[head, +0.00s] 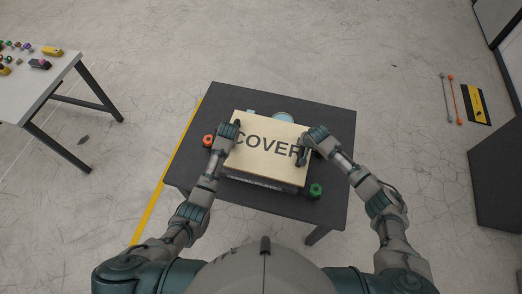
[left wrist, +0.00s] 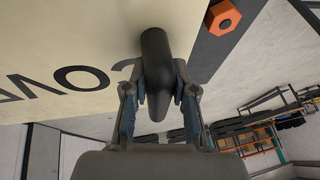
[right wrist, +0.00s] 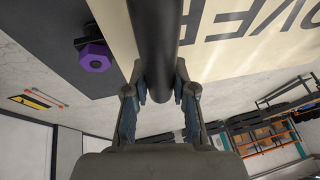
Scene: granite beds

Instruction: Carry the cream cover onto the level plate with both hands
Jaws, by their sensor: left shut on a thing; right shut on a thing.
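The cream cover (head: 262,160), a flat board lettered COVER, is over the dark table in the head view. My left gripper (head: 236,129) is shut on a dark handle (left wrist: 155,50) at the cover's left side. My right gripper (head: 305,147) is shut on the dark handle (right wrist: 155,35) at its right side. A grey block-like body (head: 262,184) shows below the cover's near edge; whether the cover touches it is unclear. I cannot make out the level plate for certain; the cover hides much of the table's middle.
On the dark table (head: 325,212), an orange nut (head: 208,140) lies left of the cover and a green nut (head: 315,190) at its near right. A pale blue round thing (head: 283,117) shows behind it. A white table (head: 35,85) with small parts stands left.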

